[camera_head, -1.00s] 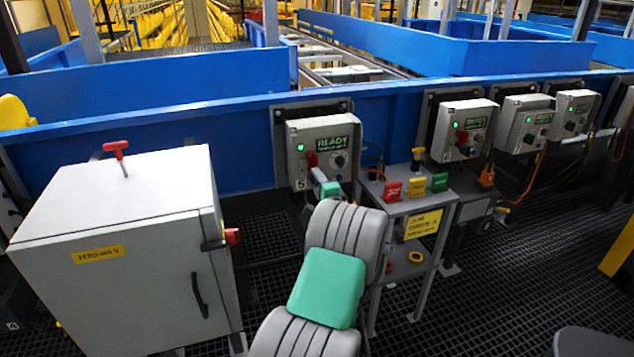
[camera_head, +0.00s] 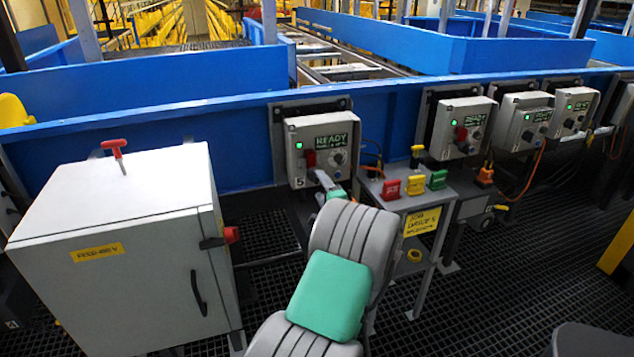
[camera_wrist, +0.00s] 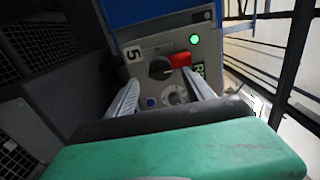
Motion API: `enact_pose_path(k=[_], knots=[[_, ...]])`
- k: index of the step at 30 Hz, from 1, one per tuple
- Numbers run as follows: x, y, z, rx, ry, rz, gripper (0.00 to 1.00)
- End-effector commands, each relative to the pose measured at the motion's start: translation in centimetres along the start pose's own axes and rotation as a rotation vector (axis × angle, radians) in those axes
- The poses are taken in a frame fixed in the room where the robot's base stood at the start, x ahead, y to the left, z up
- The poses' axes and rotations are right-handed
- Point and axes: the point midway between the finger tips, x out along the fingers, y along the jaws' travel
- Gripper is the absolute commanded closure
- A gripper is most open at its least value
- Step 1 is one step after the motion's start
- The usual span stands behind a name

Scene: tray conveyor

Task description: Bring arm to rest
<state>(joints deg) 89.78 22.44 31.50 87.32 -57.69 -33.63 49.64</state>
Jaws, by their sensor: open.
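My gripper (camera_wrist: 163,90) is open and empty, in front of control box 5 (camera_wrist: 140,58). In the wrist view its two fingers point at the box's face, below a black knob with a red handle (camera_wrist: 181,60). A small round dial (camera_wrist: 176,96) shows between the fingers. I cannot tell how far the fingertips are from the face. In the head view my arm reaches up to the box (camera_head: 324,130), which has a lit green lamp and a READY display (camera_head: 331,143).
A grey cabinet (camera_head: 120,265) with a red T-handle (camera_head: 116,152) stands left of my arm. A small stand (camera_head: 421,205) with red, yellow and green tagged items is close on the right. A blue conveyor wall (camera_head: 230,115) runs behind. More control boxes (camera_head: 463,128) hang to the right.

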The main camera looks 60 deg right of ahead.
Motion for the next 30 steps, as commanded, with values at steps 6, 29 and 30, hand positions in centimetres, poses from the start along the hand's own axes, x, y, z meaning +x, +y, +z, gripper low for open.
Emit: enact_pose_path(k=[6,29,30], knots=[[-2.7,0.0,0.0,0.001,0.001,-0.001,0.39],[-2.8,-7.1,0.1,0.000,0.000,0.000,0.39],[-2.8,-7.4,0.1,0.001,0.000,0.000,0.39]])
